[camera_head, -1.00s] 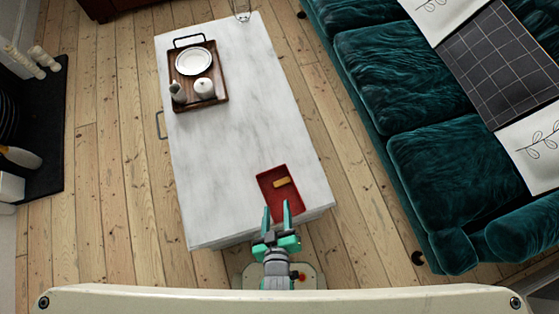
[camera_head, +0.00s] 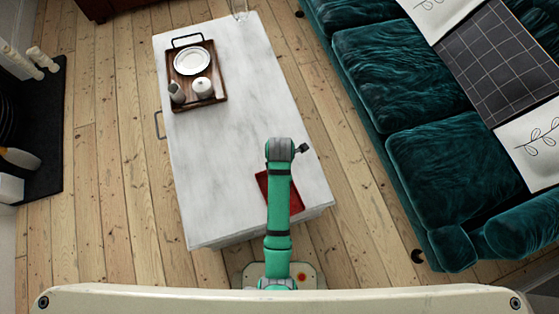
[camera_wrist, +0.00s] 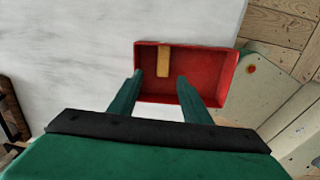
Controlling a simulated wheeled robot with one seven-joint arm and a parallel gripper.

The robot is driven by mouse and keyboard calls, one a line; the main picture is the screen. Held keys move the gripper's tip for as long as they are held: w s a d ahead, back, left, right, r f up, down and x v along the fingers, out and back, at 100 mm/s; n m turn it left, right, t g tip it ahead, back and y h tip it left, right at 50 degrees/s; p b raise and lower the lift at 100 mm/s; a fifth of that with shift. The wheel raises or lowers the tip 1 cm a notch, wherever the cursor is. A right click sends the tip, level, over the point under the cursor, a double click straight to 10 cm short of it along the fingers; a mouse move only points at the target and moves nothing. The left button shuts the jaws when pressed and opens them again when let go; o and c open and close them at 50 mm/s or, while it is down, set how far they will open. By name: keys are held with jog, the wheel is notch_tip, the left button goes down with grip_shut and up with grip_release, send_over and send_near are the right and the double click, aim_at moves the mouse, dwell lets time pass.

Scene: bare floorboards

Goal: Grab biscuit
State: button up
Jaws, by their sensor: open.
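The biscuit (camera_wrist: 163,61) is a small tan bar lying in the red tray (camera_wrist: 217,72), near one wall, in the wrist view. My gripper (camera_wrist: 159,84) is open and empty, its two green fingers apart and reaching over the tray's near edge in that view. The biscuit shows between the fingertips, a little beyond them; I cannot tell the height gap. In the head view, the red tray (camera_head: 295,203) is partly covered by my arm, and the biscuit and the fingers are hidden.
The tray sits near the front right corner of the white marble table (camera_head: 235,160). A wooden tray (camera_head: 219,95) with a plate (camera_head: 192,61), a pot (camera_head: 202,88) and a jug (camera_head: 177,92) stands at the far left. A green sofa (camera_head: 385,80) is at right. The table's middle is clear.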

jog(key=f, duration=0.1)
jog(key=d+f+n, duration=0.1)
jog(key=f, duration=0.1)
jog(key=shift+w+f+g, duration=0.1)
jog(key=shift+f+g, duration=0.05)
jog(key=shift+g, duration=0.25)
jog(key=shift+a+f, duration=0.2)
jog(key=shift+f, duration=0.65)
notch_tip(320, 180, down, 4)
jog(key=shift+f, duration=0.1)
jog(key=shift+w+f, duration=0.1)
jog(key=shift+f, duration=0.15)
jog(key=shift+a, duration=0.2)
jog(key=shift+c, duration=0.4)
jog(key=shift+d, duration=0.1)
jog(key=c, duration=0.5)
jog(key=shift+d, duration=0.15)
jog(key=c, duration=0.5)
jog(key=shift+s+d, duration=0.15)
jog(key=shift+s, duration=0.05)
grip_shut()
